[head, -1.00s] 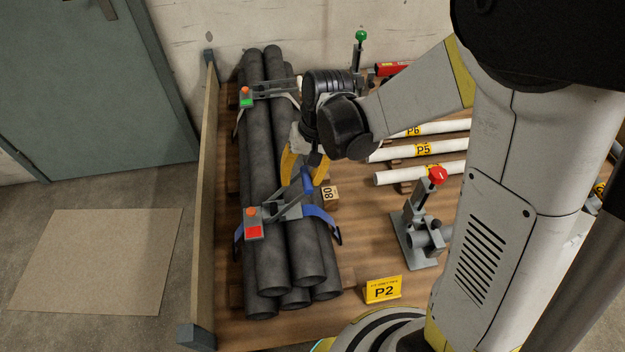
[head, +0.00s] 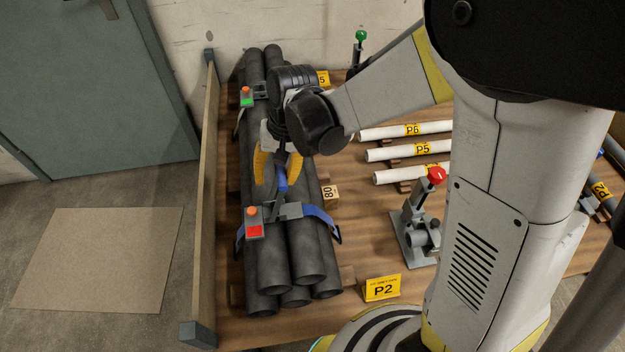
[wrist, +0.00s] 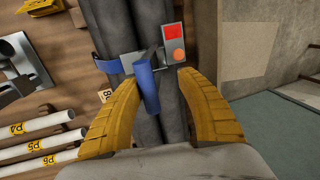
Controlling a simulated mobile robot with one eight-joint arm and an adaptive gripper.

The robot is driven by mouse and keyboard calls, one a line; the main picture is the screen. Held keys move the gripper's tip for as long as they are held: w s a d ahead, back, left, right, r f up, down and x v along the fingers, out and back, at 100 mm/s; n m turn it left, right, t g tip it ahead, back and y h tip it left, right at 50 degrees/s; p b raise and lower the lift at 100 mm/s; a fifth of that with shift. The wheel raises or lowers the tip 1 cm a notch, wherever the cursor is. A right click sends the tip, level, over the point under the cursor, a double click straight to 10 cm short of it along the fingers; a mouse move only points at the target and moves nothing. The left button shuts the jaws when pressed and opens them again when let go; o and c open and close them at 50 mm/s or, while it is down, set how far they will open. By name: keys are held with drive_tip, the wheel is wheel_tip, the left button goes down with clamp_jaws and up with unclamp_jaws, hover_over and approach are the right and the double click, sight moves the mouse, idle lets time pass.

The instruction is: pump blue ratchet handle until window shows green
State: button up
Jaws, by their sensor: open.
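The blue ratchet handle (head: 282,180) stands up from its grey ratchet body (head: 284,210) on the blue strap (head: 322,216) around the near part of the dark pipe bundle (head: 272,264). The ratchet's window (head: 254,231) shows red, with an orange button (head: 252,211) beside it. In the wrist view the handle (wrist: 148,88) lies between my yellow fingers, and the window (wrist: 172,32) is red there too.
A second ratchet (head: 247,98) farther back shows a green window. White pipes (head: 405,153) lie to the right. A wooden side board (head: 205,200) borders the left.

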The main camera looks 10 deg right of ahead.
drive_tip(key=shift+a, duration=1.6)
drive_tip(key=a, duration=0.1)
drive_tip(key=a+b, duration=0.1)
drive_tip(key=a, duration=0.1)
drive_tip(key=shift+w+a+f, duration=0.1)
drive_tip(key=shift+f, duration=0.3)
drive_tip(key=d, duration=0.3)
drive_tip(key=shift+d+r, duration=0.1)
drive_tip(key=shift+r, duration=0.3)
